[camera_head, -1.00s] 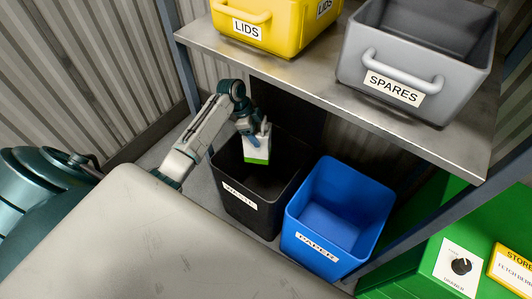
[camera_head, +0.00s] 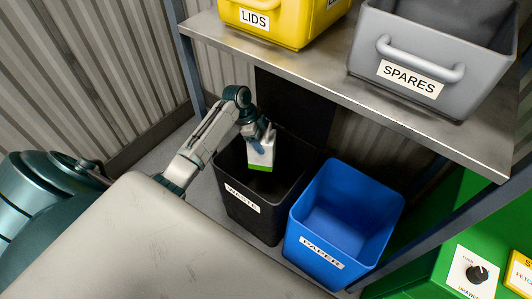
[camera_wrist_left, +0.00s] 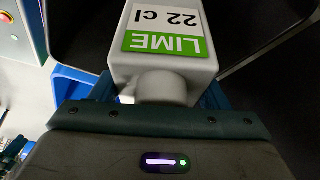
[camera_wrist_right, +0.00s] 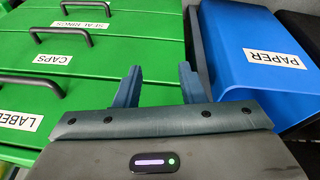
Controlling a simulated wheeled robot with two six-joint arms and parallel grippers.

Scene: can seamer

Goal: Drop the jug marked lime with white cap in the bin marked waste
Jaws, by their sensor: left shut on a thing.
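The jug (camera_head: 261,152) is white with a green band; in the left wrist view its label (camera_wrist_left: 165,42) reads LIME 22 cl. My left gripper (camera_head: 262,135) is shut on the jug at its cap end (camera_wrist_left: 160,85), and the jug hangs over the opening of the waste bin. The waste bin (camera_head: 250,205) is black with a WASTE label and stands on the floor below the shelf. My right gripper (camera_wrist_right: 160,85) is open and empty, its two blue fingers apart; it shows only in its own wrist view.
A blue PAPER bin (camera_head: 325,262) stands right of the waste bin. A metal shelf (camera_head: 330,85) above carries a yellow LIDS bin (camera_head: 275,30) and a grey SPARES bin (camera_head: 430,90). Green drawers marked CAPS (camera_wrist_right: 100,65) lie near my right gripper.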

